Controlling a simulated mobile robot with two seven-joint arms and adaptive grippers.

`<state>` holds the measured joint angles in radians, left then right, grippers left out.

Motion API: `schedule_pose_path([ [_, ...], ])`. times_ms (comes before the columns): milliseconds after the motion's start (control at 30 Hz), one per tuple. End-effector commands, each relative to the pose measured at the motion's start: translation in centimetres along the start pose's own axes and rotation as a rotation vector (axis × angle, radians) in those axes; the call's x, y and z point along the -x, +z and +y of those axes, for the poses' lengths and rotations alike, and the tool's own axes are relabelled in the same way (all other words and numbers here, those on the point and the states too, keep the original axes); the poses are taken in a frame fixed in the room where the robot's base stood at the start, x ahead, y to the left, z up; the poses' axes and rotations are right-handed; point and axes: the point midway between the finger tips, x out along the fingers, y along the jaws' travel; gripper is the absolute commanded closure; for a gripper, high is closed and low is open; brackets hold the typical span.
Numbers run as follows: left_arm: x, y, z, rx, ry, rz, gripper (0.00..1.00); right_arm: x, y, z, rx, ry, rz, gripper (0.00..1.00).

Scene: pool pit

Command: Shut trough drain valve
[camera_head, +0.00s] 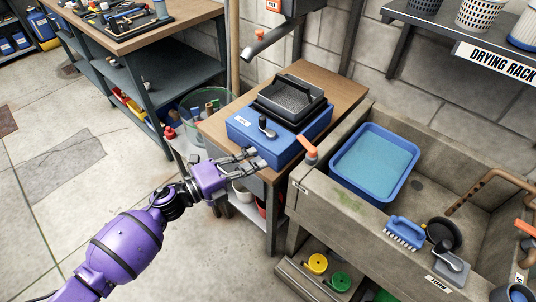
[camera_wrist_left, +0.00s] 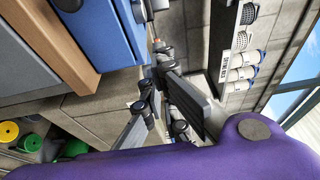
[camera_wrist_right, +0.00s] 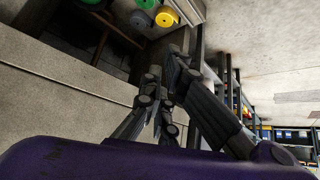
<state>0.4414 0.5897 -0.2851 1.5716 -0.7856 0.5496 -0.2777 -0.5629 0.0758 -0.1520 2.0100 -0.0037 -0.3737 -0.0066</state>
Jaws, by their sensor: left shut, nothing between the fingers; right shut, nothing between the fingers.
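The grey trough (camera_head: 345,199) stands at the right, with a blue basin (camera_head: 345,181) of water in it. An orange-handled valve (camera_head: 309,151) sits on its left rim, handle tilted up to the left. Another orange handle (camera_head: 525,228) shows at the right edge by a copper pipe (camera_head: 482,186). I cannot tell which is the drain valve. My left gripper (camera_head: 262,163) is shut and empty, beside the blue box and left of the rim valve; it also shows in the left wrist view (camera_wrist_left: 160,85). My right gripper (camera_wrist_right: 165,90) is shut and empty, seen only in its wrist view.
A blue box (camera_head: 240,128) with a black-knobbed lever and a dark tray sits on the wooden-topped bench (camera_head: 342,90). A blue brush (camera_head: 404,233) and black round thing (camera_head: 443,233) lie on the trough. Yellow (camera_head: 317,264) and green (camera_head: 340,281) rolls sit below.

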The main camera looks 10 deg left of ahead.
Motion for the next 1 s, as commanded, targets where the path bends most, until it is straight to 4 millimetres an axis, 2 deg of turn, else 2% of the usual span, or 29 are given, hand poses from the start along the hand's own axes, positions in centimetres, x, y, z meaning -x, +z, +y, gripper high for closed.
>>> schedule_pose_path([
  [133,1.1,0.0,0.1,0.000,0.001,0.000,1.00,-0.4,-0.7,-0.2,0.002,-0.004,0.014,1.00],
  [500,1.2,0.0,0.0,0.004,0.000,-0.002,1.00,-0.1,-0.3,-0.1,0.004,-0.002,0.007,1.00],
  [633,2.0,-0.6,1.1,0.076,-0.005,-0.048,1.00,-1.0,-2.0,-0.3,0.065,0.001,0.045,1.00],
  [767,4.5,-1.9,3.7,0.270,-0.018,-0.180,1.00,-2.9,-6.7,-1.3,0.237,0.014,0.148,1.00],
  [867,7.7,-3.3,6.7,0.486,-0.024,-0.335,1.00,-4.5,-11.8,-2.6,0.428,0.039,0.264,1.00],
  [1000,13.5,-5.9,11.4,0.805,-0.021,-0.583,1.00,-5.7,-19.7,-5.4,0.715,0.096,0.447,1.00],
])
